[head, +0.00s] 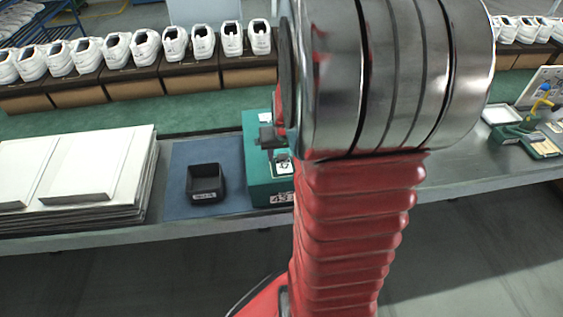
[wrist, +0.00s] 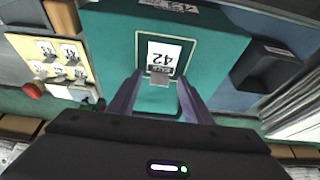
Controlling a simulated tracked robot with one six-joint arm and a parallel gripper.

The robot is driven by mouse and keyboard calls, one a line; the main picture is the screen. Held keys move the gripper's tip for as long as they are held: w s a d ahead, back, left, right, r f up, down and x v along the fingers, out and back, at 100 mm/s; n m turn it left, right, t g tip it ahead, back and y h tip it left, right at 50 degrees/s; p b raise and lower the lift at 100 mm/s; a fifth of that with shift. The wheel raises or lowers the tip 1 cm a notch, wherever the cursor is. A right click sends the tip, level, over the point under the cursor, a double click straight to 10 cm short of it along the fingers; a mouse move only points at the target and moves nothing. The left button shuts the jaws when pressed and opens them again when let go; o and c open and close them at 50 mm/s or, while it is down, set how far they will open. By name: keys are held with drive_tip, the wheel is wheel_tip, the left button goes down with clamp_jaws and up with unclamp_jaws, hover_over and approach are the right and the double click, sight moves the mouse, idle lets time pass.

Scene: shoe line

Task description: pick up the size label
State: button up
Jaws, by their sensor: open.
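The size label (wrist: 165,54) is a white card marked 42 inside a pale square outline on top of a green box (wrist: 215,45). A small greyish tab (wrist: 158,79) shows at its edge nearest my gripper. In the head view the label (head: 284,167) lies on the green box (head: 256,180), partly hidden by my arm. My gripper (wrist: 160,78) is open, its two dark fingers on either side of the tab. I cannot tell whether they touch it. In the head view my gripper (head: 271,138) is a dark shape over the box.
A black tray (head: 206,183) stands on a blue mat (head: 185,154) left of the box. White stacked boards (head: 100,165) lie further left. Rows of white shoes (head: 145,46) stand behind. A cream board with several numbered labels (wrist: 38,67) shows left in the wrist view.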

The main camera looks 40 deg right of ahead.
drive_tip(key=shift+c, duration=0.3)
drive_tip(key=c, duration=1)
